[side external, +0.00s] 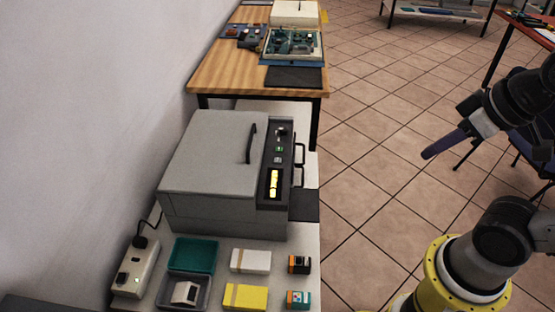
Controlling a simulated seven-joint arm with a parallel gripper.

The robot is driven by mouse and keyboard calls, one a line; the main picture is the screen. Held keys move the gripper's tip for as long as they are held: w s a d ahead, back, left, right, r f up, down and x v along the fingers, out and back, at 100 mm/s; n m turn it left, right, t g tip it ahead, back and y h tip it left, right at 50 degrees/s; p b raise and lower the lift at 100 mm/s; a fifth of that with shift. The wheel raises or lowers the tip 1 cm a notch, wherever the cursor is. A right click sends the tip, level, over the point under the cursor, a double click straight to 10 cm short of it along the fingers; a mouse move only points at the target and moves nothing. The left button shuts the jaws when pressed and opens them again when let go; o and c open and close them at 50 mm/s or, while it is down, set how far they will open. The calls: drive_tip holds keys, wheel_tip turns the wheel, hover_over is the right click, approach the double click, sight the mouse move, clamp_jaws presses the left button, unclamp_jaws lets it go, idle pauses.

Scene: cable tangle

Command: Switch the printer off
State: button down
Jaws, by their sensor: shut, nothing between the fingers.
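A large grey boxy machine (213,155), the only one here that looks like a printer, stands on the near light-coloured table against the wall. Its lid is down and has a black handle (251,143). A black control panel (277,160) on its right side carries a dark knob or switch, small green-lit buttons and a lit yellow display (273,183). My gripper (431,153) is shut and empty, in the air over the floor, well right of the machine. Its long blue-purple fingers point down-left.
Green and grey trays (194,254), white and yellow boxes (245,297) and two small cartons (299,264) lie in front of the machine. A wooden bench (215,77) with circuit boards stands behind. The space between machine and gripper is clear. A chair and red table are at right.

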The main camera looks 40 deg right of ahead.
drive_tip(key=w+a+r+n+t, duration=0.1)
drive_tip(key=w+r+n+t, duration=0.25)
drive_tip(key=w, duration=0.95)
drive_tip(key=w+a+r+n+t, duration=0.1)
drive_tip(key=w+r+n+t, duration=0.25)
drive_tip(key=w, duration=0.95)
drive_tip(key=w+f+n+g, duration=0.1)
drive_tip(key=w+f, duration=0.8)
drive_tip(key=w, duration=0.1)
wheel_tip(320, 180, down, 14)
drive_tip(key=w+a+g, duration=0.1)
drive_tip(key=g, duration=0.1)
drive_tip(key=shift+r, duration=0.15)
drive_tip(key=shift+w, duration=0.1)
